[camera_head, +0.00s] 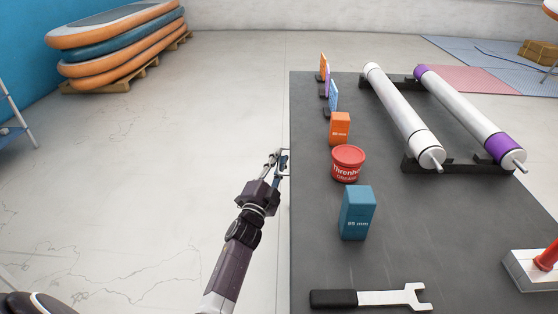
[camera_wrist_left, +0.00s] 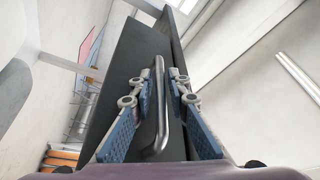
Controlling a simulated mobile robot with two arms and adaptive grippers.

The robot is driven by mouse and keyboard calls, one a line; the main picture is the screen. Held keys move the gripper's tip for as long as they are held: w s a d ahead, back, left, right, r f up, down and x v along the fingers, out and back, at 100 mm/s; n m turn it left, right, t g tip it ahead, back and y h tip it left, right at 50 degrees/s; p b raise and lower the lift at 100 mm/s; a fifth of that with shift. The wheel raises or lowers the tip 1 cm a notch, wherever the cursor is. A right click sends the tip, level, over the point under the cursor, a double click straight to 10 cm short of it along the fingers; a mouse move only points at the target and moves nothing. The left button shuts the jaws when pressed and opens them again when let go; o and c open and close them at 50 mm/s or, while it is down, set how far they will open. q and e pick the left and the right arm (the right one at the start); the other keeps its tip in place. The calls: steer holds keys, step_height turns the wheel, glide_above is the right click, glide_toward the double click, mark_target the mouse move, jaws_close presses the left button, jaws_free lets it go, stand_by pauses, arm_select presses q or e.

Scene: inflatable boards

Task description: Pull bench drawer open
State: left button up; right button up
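The bench (camera_head: 410,235) has a dark top and fills the right half of the head view. No drawer shows standing out past its left edge there. In the left wrist view, a dark grey drawer front (camera_wrist_left: 128,65) carries a long metal bar handle (camera_wrist_left: 161,105). My left gripper (camera_head: 280,160) is at the bench's left side, and in the wrist view (camera_wrist_left: 160,110) its blue-padded fingers stand on either side of the handle. Gaps show between the bar and both fingers, so it is open around the handle. My right gripper is not in view.
On the bench stand a blue box (camera_head: 356,213), a red tub (camera_head: 348,163) and an orange box (camera_head: 340,128). A wrench (camera_head: 385,297) lies at the near edge; two rolls (camera_head: 405,115) rest on racks. Stacked boards (camera_head: 120,45) stand far left. The floor left of the bench is clear.

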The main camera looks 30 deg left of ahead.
arm_select(q)
jaws_close()
steer(key=s+a, duration=0.6)
steer(key=a, duration=0.6)
steer(key=s+a, duration=0.6)
steer(key=a, duration=0.6)
steer(key=shift+a+p, duration=0.3)
steer(key=shift+p, duration=0.1)
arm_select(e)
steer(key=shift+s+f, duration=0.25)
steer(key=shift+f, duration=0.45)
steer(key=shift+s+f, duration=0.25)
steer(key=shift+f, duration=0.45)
